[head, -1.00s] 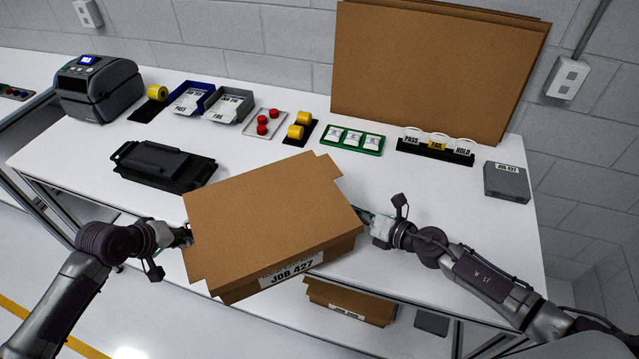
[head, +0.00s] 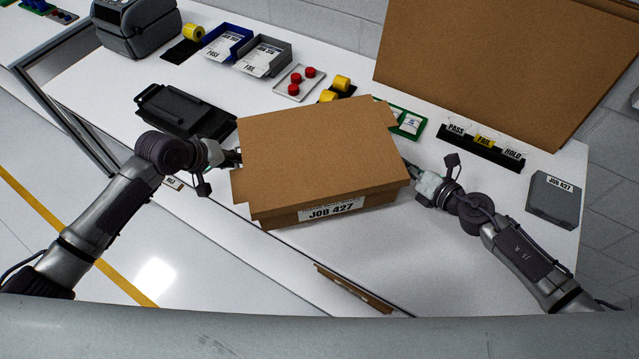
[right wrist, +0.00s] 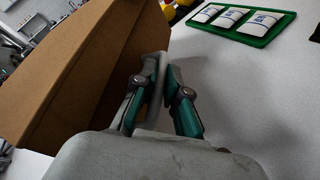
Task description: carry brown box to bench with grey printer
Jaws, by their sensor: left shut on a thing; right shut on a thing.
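The brown box (head: 315,155), lidded and labelled JOB 427, is over the white bench (head: 90,95), near its front edge. I cannot tell whether its base touches the top. My left gripper (head: 233,158) is shut on its left side; the fingertips are mostly hidden. My right gripper (head: 412,172) is shut on its right side. In the right wrist view the right fingers (right wrist: 158,75) close at the wall of the box (right wrist: 85,75). The grey printer (head: 138,25) stands at the bench's far left, partly cut off by the top edge.
A black case (head: 182,112) lies close to the box's left. A green tray (head: 408,124) and a PASS/FAIL/HOLD rack (head: 482,148) stand behind right. A grey JOB 427 box (head: 554,200) is at far right. Large brown boards (head: 500,60) lean at the back.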

